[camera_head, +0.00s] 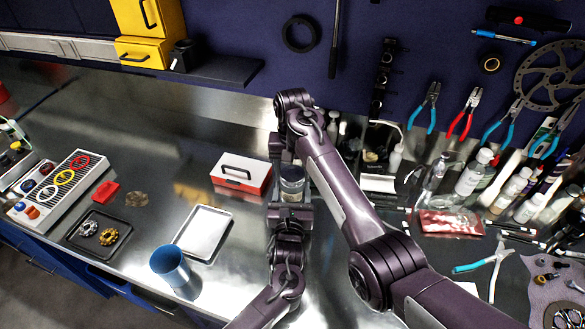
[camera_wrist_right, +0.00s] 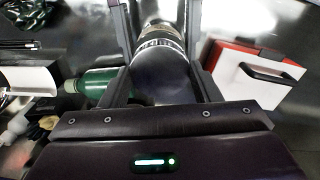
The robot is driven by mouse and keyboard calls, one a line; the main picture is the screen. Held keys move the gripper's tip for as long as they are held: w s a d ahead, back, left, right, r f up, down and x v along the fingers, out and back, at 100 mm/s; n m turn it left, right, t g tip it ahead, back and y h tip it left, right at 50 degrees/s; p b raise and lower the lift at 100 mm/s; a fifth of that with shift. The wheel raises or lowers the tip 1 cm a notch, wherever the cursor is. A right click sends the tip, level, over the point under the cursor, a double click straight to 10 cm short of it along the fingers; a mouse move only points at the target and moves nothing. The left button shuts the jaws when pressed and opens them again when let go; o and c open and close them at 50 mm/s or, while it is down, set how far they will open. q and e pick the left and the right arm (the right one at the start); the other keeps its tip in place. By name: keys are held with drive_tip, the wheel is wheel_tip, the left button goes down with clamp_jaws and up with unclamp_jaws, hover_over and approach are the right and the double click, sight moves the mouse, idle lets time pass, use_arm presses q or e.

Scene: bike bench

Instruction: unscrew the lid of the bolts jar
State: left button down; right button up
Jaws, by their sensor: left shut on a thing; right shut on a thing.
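The bolts jar (camera_head: 292,185) is a small clear jar standing upright on the metal bench near the middle of the head view. My left gripper (camera_head: 291,207) comes in low from the near side and is shut on the jar's body. My right gripper (camera_head: 289,164) reaches down from above and is shut on the dark lid (camera_wrist_right: 162,75). In the right wrist view its fingers lie on either side of the lid, and the ridged jar rim shows beyond it. The head view largely hides the lid behind my right gripper. I cannot tell whether the lid has turned.
A red and white box (camera_head: 241,174) stands close to the left of the jar. A white-lined tray (camera_head: 204,233) and a blue cup (camera_head: 171,266) are nearer left. A green bottle (camera_wrist_right: 98,84) lies close beside my right gripper. Bottles and pliers crowd the right side.

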sight(293, 174)
drive_tip(key=o, duration=1.1)
drive_tip(key=shift+r, duration=2.35)
drive_tip(key=shift+c, duration=0.5)
wheel_tip(293, 174, up, 3)
drive_tip(key=m, duration=0.3)
drive_tip(key=shift+r, duration=0.15)
drive_tip(key=shift+f, duration=4)
